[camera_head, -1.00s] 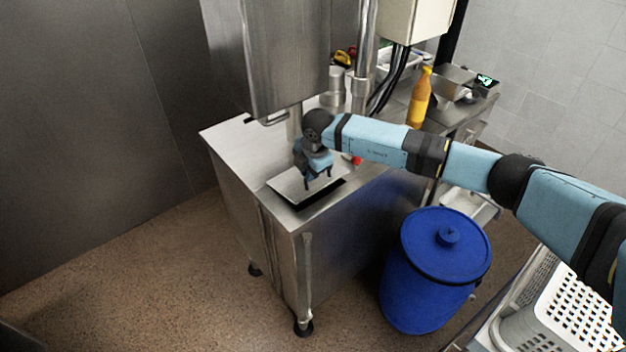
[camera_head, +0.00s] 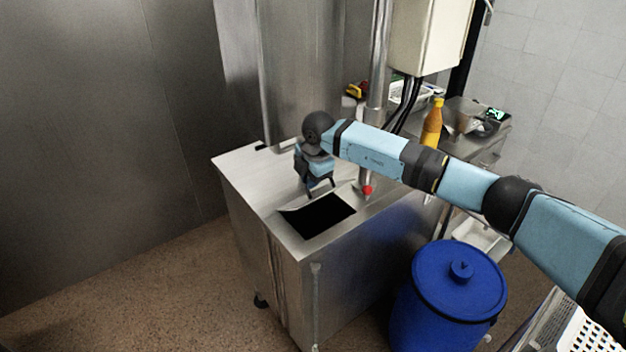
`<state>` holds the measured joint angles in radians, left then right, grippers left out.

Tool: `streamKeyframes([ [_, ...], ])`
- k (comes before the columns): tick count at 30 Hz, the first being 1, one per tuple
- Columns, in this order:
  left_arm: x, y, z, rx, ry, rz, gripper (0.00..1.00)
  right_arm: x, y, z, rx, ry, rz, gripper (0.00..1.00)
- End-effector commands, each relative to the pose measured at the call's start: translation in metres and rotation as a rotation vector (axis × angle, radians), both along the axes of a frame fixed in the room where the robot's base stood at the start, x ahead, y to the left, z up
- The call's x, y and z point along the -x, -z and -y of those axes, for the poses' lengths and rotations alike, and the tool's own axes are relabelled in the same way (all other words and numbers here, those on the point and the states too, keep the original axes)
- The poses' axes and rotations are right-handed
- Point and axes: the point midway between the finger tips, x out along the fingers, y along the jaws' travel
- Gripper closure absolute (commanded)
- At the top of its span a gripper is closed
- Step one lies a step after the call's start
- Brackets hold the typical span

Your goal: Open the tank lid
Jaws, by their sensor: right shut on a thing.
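The steel tank (camera_head: 285,246) has a dark, nearly square opening (camera_head: 318,217) in its top near the front edge. The lid (camera_head: 298,205) shows only as a thin pale strip along the back of the opening, moved clear of most of it. Whether it is tilted or slid back is hard to tell. My right gripper (camera_head: 321,193) points down at the back edge of the opening, shut on the lid, with its grip partly hidden. My left gripper is out of view.
A blue barrel (camera_head: 459,288) stands right of the tank. A red knob (camera_head: 367,190) sits by the vertical pipe (camera_head: 376,90). An orange bottle (camera_head: 432,123) stands on the back counter. A perforated white basket (camera_head: 590,335) is at lower right. The floor at left is clear.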

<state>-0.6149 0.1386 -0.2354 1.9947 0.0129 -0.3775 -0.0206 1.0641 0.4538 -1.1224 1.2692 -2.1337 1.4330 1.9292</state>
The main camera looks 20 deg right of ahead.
Motion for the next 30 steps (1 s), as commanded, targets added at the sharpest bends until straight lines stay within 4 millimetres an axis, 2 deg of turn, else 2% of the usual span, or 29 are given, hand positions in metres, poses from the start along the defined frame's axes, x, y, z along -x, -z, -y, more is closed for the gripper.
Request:
streamKeyframes([
  [1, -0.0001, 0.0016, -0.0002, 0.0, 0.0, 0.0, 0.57, 0.0024, 0.0096, -0.0021, 0.001, -0.001, -0.007, 1.0],
  [5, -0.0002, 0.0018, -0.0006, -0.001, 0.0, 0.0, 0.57, 0.0028, 0.0105, -0.0024, 0.001, -0.002, -0.008, 1.0],
  [6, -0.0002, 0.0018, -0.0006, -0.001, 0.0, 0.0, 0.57, 0.003, 0.0109, -0.0024, 0.001, -0.002, -0.008, 0.83],
  [9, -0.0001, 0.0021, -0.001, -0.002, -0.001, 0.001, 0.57, 0.003, 0.0104, -0.0026, 0.0, -0.003, -0.008, 0.64],
  [30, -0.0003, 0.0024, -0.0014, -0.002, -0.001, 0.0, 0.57, 0.0018, 0.0043, -0.0032, -0.003, -0.004, -0.002, 0.64],
])
